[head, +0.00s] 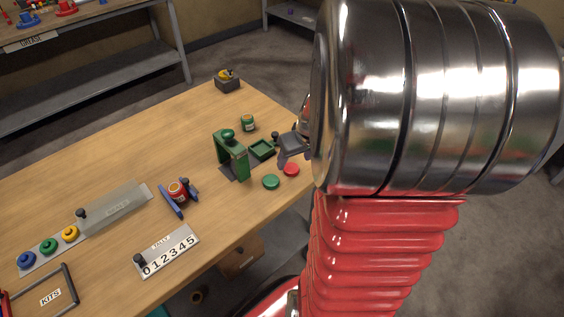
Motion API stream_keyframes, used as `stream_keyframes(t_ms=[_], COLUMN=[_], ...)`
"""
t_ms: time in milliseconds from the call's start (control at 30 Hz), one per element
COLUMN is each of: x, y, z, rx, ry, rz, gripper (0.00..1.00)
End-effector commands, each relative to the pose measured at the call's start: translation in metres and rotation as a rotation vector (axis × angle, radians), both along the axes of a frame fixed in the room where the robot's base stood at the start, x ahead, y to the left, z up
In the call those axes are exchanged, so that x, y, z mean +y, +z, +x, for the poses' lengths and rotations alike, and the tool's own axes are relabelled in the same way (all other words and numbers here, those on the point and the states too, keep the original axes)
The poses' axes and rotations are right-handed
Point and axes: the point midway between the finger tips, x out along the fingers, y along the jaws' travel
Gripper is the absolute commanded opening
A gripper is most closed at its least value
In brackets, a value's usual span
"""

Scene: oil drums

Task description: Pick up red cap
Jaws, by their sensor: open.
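The red cap (291,170) is a small flat disc lying on the wooden table (130,120), near its right edge. A green cap (271,182) lies just left of it and nearer to the camera. My gripper (288,159) is dark grey and open, with its fingers just above and behind the red cap in the picture. Nothing shows between the fingers. The rest of my gripper is hidden behind my large metal arm link. I cannot tell the exact height of the fingers above the cap.
A green press (232,155) and a green square tray (262,150) stand left of my gripper. A green can (248,123) is behind them. A red can (178,191) sits in a blue holder, and a TALLY board (168,252) lies nearer. The table's left middle is clear.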

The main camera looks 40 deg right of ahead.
Motion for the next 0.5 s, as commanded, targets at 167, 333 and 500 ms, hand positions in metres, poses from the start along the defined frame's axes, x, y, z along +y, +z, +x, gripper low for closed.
stream_keyframes(t_ms=[167,333,500], x=[0.0,0.0,-0.001], y=[0.0,-0.002,-0.013], z=[0.0,0.0,0.003], rx=[-0.001,0.0,0.002], ry=[0.0,-0.001,-0.001], rz=[0.0,0.0,0.002], gripper=[0.58,0.58,0.58])
